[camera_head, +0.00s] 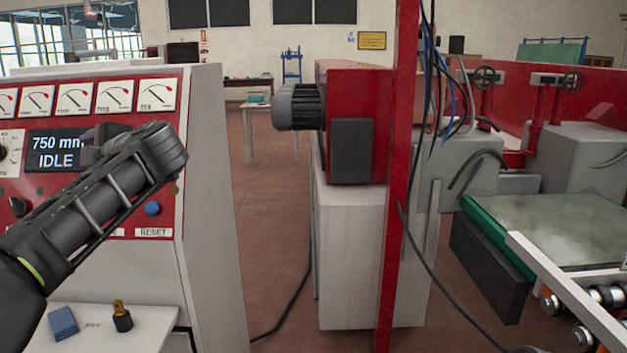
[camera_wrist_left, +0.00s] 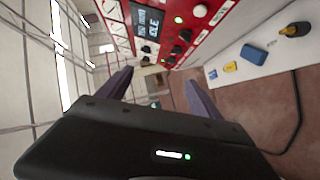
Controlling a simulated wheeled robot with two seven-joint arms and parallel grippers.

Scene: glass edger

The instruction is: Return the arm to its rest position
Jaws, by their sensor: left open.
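My left arm comes in from the lower left in the head view and reaches up across the front of the red control panel (camera_head: 120,205). Its wrist bends near the panel's right edge, and the gripper is largely hidden behind the arm. In the left wrist view my left gripper (camera_wrist_left: 158,90) shows two dark fingers spread apart with nothing between them. The panel (camera_wrist_left: 184,22) is beyond the fingers there. Its display (camera_head: 57,148) reads "750 mm IDLE" and is partly covered by the arm. My right gripper is not in view.
A white shelf (camera_head: 150,318) below the panel holds a blue block (camera_head: 63,322) and a dark knob-like piece with a brass top (camera_head: 122,316). A red post (camera_head: 398,180) and the edging machine with a glass sheet (camera_head: 550,228) stand right. Open floor lies between cabinet and machine.

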